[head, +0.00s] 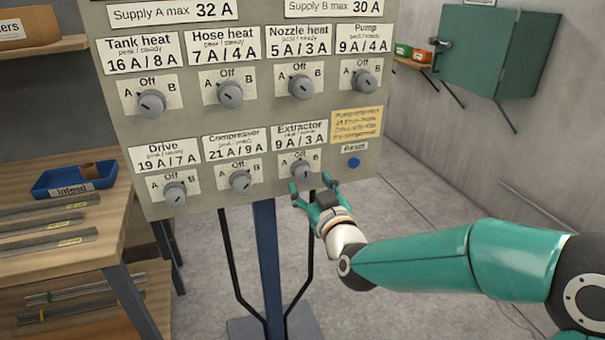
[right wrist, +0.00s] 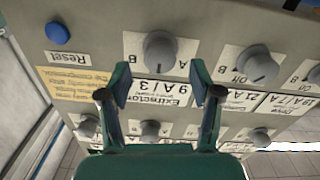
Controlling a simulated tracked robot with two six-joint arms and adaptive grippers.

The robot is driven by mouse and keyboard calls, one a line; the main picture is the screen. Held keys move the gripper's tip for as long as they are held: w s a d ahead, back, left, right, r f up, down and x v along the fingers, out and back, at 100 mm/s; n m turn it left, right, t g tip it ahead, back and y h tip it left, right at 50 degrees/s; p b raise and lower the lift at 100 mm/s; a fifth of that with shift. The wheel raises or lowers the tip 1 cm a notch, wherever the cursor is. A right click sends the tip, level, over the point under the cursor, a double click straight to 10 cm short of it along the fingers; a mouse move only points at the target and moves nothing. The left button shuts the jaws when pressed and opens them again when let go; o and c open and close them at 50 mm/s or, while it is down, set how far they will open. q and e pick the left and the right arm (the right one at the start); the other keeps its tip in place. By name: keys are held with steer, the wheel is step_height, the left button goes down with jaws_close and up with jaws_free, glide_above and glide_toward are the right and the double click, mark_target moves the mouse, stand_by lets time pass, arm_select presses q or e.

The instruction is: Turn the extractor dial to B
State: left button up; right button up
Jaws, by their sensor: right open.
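The extractor dial (head: 300,168) is a round grey knob in the bottom row of the panel, under the "Extractor 9 A / 3 A" label, with marks A, Off and B around it. In the right wrist view the panel appears upside down, and the extractor dial (right wrist: 160,50) sits ahead of the gap between the fingertips. I see no contact. My left gripper is not in view.
The compressor dial (head: 240,181) is left of the extractor dial, and the blue Reset button (head: 354,162) is to its right. Other dials fill the panel (head: 375,200). A workbench (head: 60,245) with a blue tray (head: 75,178) stands at left. A green cabinet (head: 490,50) hangs at right.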

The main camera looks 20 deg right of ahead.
mark_target(305, 177)
steer(key=shift+w, duration=2.3)
steer(key=shift+s+a, duration=0.1)
steer(key=c, duration=1.1)
